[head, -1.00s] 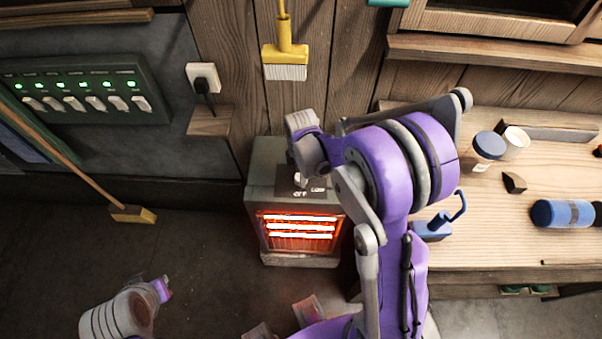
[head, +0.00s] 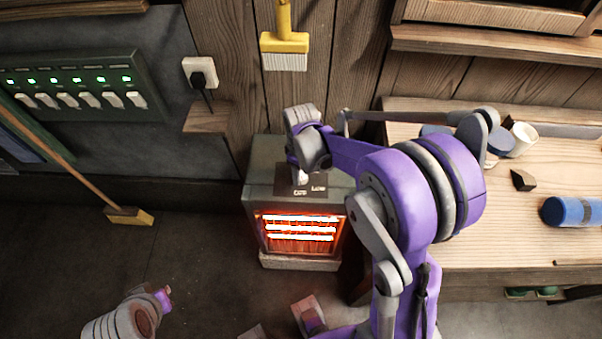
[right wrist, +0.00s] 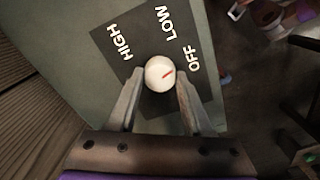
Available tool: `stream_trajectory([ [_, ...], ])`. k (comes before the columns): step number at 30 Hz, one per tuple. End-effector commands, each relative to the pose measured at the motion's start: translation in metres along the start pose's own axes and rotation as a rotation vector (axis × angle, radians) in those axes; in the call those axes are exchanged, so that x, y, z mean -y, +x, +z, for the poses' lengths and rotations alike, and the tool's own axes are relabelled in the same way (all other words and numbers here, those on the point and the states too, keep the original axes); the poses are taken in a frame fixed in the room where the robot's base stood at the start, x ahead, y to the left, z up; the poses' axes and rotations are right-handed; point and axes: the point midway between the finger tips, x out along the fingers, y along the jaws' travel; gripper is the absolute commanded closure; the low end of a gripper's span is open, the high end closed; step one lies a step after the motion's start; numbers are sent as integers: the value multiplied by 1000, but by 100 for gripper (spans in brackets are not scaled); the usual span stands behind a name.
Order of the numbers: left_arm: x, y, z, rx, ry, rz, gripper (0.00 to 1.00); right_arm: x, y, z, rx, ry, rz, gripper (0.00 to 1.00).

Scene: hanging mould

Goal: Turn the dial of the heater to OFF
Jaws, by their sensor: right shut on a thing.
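The heater (head: 262,190) stands on the floor against the wood wall, its bars glowing orange-red. My right gripper (right wrist: 160,82) is shut on the dial, one finger on each side. In the head view my right wrist is over the heater top and mostly hides the dial. My left gripper's fingers cannot be made out.
A wooden workbench (head: 480,235) stands right of the heater, with a blue cylinder (head: 567,211) and a white cup (head: 523,139). A yellow brush (head: 284,50) hangs above. A switch panel (head: 80,85) and plugged socket (head: 201,74) are left. A broom (head: 128,215) leans there.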

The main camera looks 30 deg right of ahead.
Motion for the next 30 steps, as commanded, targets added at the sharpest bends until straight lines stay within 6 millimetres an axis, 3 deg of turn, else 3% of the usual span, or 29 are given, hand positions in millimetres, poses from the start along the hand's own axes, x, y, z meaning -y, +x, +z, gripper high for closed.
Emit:
stream_trajectory([
  [12, 0, 8, 6, 4, 0, 0, 100, 0, 1, 0, 1, 253, -1, 100],
  [30, 0, 10, 7, 5, 0, 0, 100, 0, 0, 0, 1, 317, -1, 100],
])
